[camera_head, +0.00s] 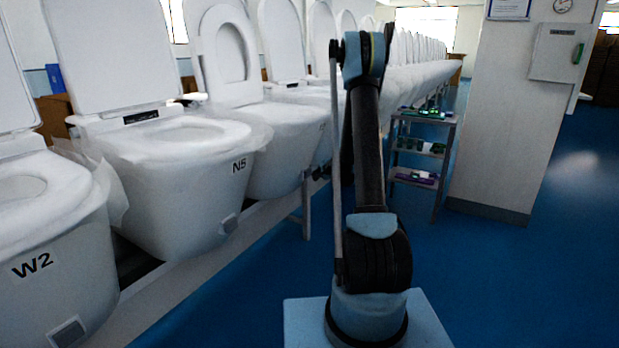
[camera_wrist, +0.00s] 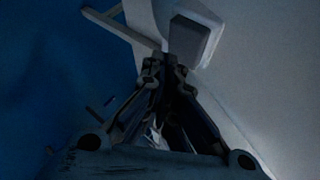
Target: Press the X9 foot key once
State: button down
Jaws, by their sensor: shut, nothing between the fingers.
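No X9 label is readable in either view. In the wrist view a grey square foot key (camera_wrist: 188,40) sits on a pale toilet body (camera_wrist: 258,88). My gripper (camera_wrist: 167,68) is shut and empty, with its fingertips just below this key in the picture. I cannot tell whether they touch it. In the head view, toilet W2 (camera_head: 40,235) has a grey foot key (camera_head: 68,332) low on its front. Toilet N5 (camera_head: 180,195) has one too (camera_head: 228,223). My arm stands in front of the farther toilets, and my gripper is hidden there.
A long row of white toilets with raised lids runs into the distance on the left. A shelf rack (camera_head: 440,120) with small coloured parts stands beside a white pillar (camera_head: 515,110). A pale bar (camera_wrist: 118,27) lies near the key in the wrist view. Blue floor is open at right.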

jog(key=shift+w+a, duration=0.1)
dwell(0.3)
jog(key=shift+w+a+r, duration=0.1)
jog(key=shift+w+a, duration=0.1)
jog(key=shift+a, duration=0.05)
jog(key=shift+w+a, duration=0.25)
jog(key=shift+a, duration=0.15)
dwell(0.9)
jog(key=shift+s+d, duration=0.1)
jog(key=shift+d, duration=0.05)
jog(key=shift+s+d, duration=0.4)
jog(key=shift+d, duration=0.2)
jog(key=shift+s+d, duration=0.1)
jog(key=s+d, duration=0.1)
jog(key=d, duration=0.1)
jog(key=s+d, duration=0.1)
jog(key=shift+s+d, duration=0.4)
dwell(0.4)
dwell(0.4)
